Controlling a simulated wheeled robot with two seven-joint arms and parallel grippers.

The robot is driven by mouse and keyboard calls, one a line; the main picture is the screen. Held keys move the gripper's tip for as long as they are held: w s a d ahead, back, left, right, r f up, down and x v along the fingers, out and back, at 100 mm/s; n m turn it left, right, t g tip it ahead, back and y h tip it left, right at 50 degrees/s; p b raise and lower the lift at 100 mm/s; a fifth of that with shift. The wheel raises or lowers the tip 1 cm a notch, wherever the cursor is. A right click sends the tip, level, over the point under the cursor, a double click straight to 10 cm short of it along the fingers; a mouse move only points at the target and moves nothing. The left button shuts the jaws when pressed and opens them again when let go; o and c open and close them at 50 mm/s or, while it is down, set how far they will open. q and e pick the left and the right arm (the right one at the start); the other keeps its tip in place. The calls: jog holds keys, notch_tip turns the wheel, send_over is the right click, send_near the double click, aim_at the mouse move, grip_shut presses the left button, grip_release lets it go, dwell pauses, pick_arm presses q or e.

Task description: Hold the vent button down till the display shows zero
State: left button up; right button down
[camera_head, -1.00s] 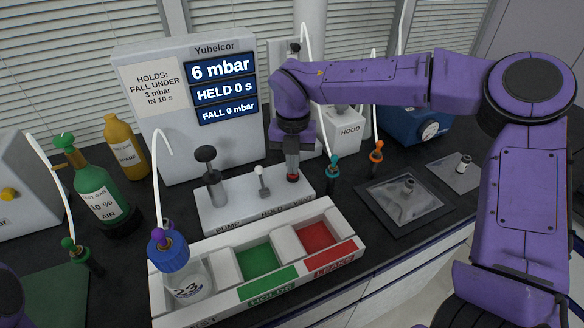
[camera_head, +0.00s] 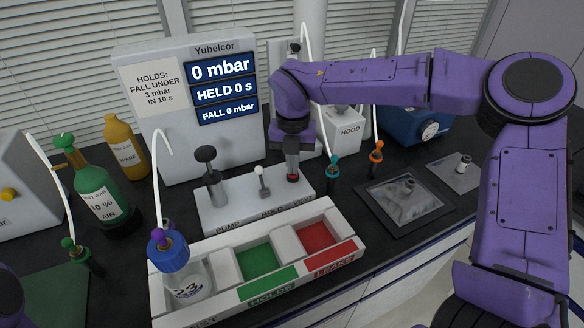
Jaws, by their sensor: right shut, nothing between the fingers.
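The display (camera_head: 221,70) on the Yubelcor unit reads 0 mbar, with HELD 0 s and FALL 0 mbar below. The red vent button (camera_head: 293,178) is at the right end of the pump panel (camera_head: 240,205). My right gripper (camera_head: 292,170) points straight down over it, shut and empty, its tip at the button and seemingly touching it. The gripper partly hides the button, so I cannot see how far it is pressed. My left gripper is not in view; only a bit of purple arm shows at the lower left edge.
A pump knob (camera_head: 206,155) and a small lever (camera_head: 261,172) stand left of the button. In front is a white tray (camera_head: 210,262) with a blue-capped bottle (camera_head: 175,262) and green and red compartments. Tubes with teal (camera_head: 332,162) and orange (camera_head: 376,150) fittings stand to the right.

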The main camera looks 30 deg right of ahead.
notch_tip(320, 180, up, 8)
jog(key=p, duration=0.6)
jog(key=shift+p, duration=0.3)
dwell(0.3)
